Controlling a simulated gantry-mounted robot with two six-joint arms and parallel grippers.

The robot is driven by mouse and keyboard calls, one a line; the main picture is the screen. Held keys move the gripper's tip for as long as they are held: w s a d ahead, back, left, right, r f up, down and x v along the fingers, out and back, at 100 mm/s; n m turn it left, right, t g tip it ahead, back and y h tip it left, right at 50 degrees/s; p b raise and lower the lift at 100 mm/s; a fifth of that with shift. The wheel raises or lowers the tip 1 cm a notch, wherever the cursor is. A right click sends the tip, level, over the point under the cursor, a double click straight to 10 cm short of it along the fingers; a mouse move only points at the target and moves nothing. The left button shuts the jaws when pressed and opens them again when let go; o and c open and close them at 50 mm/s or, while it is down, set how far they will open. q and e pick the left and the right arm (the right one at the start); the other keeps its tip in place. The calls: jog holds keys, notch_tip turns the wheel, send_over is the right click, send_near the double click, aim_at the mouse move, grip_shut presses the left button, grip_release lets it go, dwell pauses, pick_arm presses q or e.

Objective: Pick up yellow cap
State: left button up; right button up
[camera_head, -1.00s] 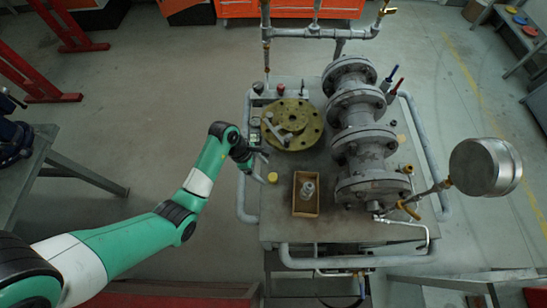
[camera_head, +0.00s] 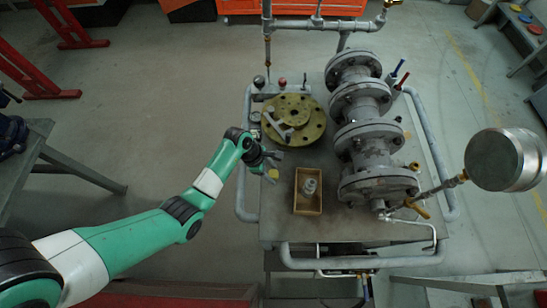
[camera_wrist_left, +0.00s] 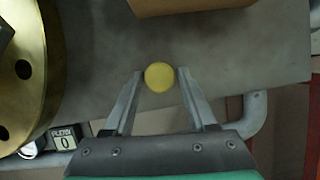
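The yellow cap (camera_wrist_left: 160,76) is a small round disc over the grey table top. In the left wrist view it shows between the two fingertips of my left gripper (camera_wrist_left: 161,74), with a thin gap on each side. In the head view the yellow cap (camera_head: 273,174) sits near the table's left edge, partly covered by my left gripper (camera_head: 272,163). My left gripper is open around the cap; its exact height above the table is hard to tell. My right gripper is in neither view.
A wooden box (camera_head: 308,191) with a metal part inside stands right of the cap. A brass flange (camera_head: 302,138) lies behind it. A pipe rail (camera_head: 241,195) runs along the left edge.

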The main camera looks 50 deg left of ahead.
aim_at(277, 175)
pick_arm(q)
grip_shut()
jog(key=r+p, duration=0.1)
jog(key=r, duration=0.1)
jog(key=r+p, duration=0.2)
jog(key=shift+s+d+r, duration=0.2)
jog(key=shift+r, duration=0.1)
jog(key=s+d+r+p, duration=0.5)
jog(key=s+d+r, duration=0.3)
jog(key=s, duration=0.2)
jog(key=shift+s+d+r+p, duration=0.15)
jog(key=shift+d+r+p, duration=0.05)
jog(key=shift+d+p, duration=0.1)
